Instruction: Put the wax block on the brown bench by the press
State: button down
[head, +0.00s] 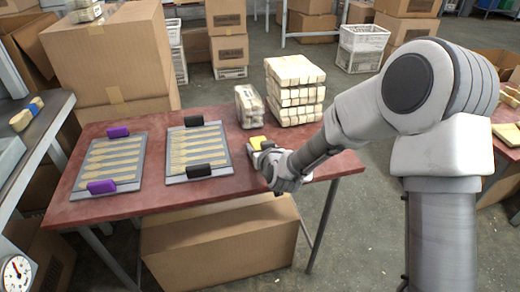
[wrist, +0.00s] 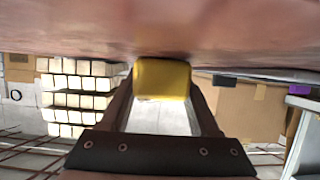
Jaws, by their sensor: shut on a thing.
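The yellow wax block (head: 258,142) is at the red-brown table (head: 240,194), near its right part. My gripper (head: 264,151) is shut on it. In the wrist view, the wax block (wrist: 162,79) sits between the two fingers of my gripper (wrist: 162,98), with a pale surface behind it. The block is close to the tabletop (wrist: 150,30); I cannot tell if it touches. I cannot make out the press for sure. A round gauge (head: 17,273) shows at the lower left edge.
Two grey trays of wooden spoons, the left with purple clamps (head: 118,131), the right with black clamps (head: 205,167), lie on the table. A bundle (head: 249,106) and a taller stack (head: 295,90) stand behind the block. A grey bench (head: 40,123) is at left. Cartons (head: 218,240) stand below.

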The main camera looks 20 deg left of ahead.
jog(key=shift+r, duration=0.1)
jog(key=shift+f, duration=0.2)
jog(key=shift+c, duration=0.6)
grip_release()
jog(key=shift+r, duration=0.1)
